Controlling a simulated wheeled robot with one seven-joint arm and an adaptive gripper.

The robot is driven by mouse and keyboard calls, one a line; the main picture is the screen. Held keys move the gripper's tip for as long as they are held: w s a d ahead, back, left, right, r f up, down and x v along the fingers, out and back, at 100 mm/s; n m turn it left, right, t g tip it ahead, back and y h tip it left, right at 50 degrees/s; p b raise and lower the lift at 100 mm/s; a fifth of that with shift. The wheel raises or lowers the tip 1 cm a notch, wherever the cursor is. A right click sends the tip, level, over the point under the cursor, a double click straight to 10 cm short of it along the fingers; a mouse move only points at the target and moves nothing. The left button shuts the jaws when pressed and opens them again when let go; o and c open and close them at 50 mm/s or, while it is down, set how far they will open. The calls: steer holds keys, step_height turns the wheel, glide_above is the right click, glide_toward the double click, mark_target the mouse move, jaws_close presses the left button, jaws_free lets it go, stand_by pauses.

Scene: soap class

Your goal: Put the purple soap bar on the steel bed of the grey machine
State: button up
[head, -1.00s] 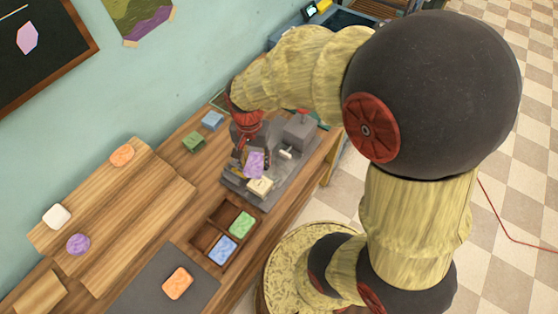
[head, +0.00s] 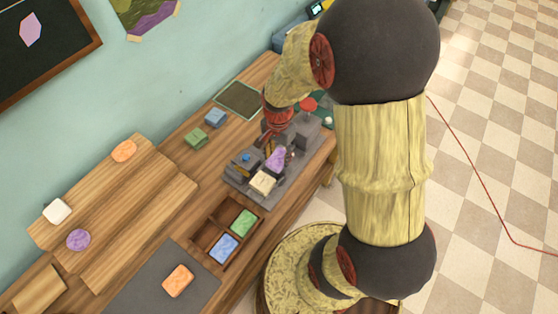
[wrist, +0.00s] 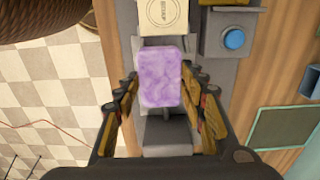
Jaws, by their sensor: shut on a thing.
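My gripper (wrist: 160,82) is shut on the purple soap bar (wrist: 159,76), a marbled block held between its two fingers in the wrist view. In the head view the bar (head: 276,159) is over the grey machine (head: 303,130), just behind a cream stamped block (head: 263,183). The cream block (wrist: 163,16) also shows at the top of the wrist view, past the bar's far end. The grey bed lies below the bar. I cannot tell whether the bar touches it. My gripper (head: 278,148) is partly hidden by its own wrist in the head view.
A blue button (wrist: 234,39) sits on a grey box beside the bed. A divided wooden tray (head: 208,230) holds green and blue soaps in front. Green (head: 196,138) and blue (head: 215,118) blocks lie behind. Wooden boards with other soaps, including a round purple one (head: 78,240), are at the left.

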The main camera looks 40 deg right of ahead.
mark_target(279, 153)
steer(key=shift+w+d+f, duration=0.35)
steer(key=shift+f, duration=0.25)
steer(key=shift+w+d+f, duration=0.3)
steer(key=shift+f, duration=0.3)
steer(key=shift+f+b, duration=0.6)
steer(key=shift+f, duration=0.75)
steer(key=shift+f, duration=0.2)
steer(key=o, duration=1.3)
steer(key=shift+r, duration=0.1)
